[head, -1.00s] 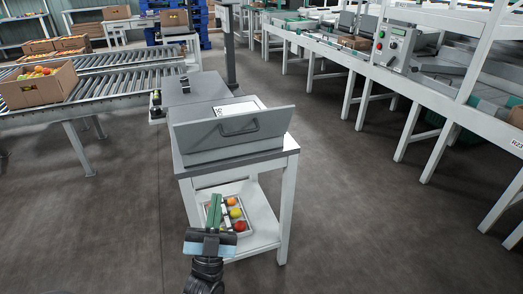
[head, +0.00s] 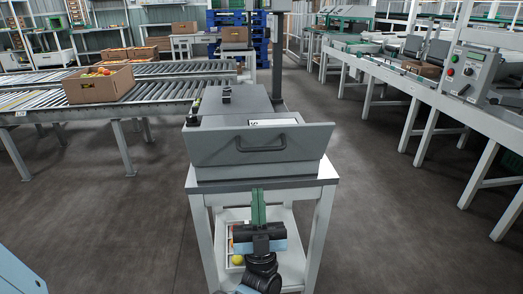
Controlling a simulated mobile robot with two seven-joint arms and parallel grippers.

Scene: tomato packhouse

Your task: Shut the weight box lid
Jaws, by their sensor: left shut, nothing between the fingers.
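The weight box (head: 257,171) is a grey box on a small white table with a grey top (head: 325,171). Its lid (head: 215,150), a wide grey panel with a dark bar handle (head: 260,143), stands raised and tilted, its handle side facing me. It hides most of the box's inside. A white card (head: 268,122) shows behind its top edge. My left gripper (head: 258,192) has green fingers pointing up, closed together and empty. It is in front of the table, lower than the lid and apart from it. My right gripper is not in view.
A tray (head: 226,221) with coloured fruit lies on the table's lower shelf, partly hidden by my gripper. A roller conveyor with a carton (head: 98,88) of fruit is at left. A white bench line with a control box (head: 471,71) runs along the right. Floor is clear on both sides.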

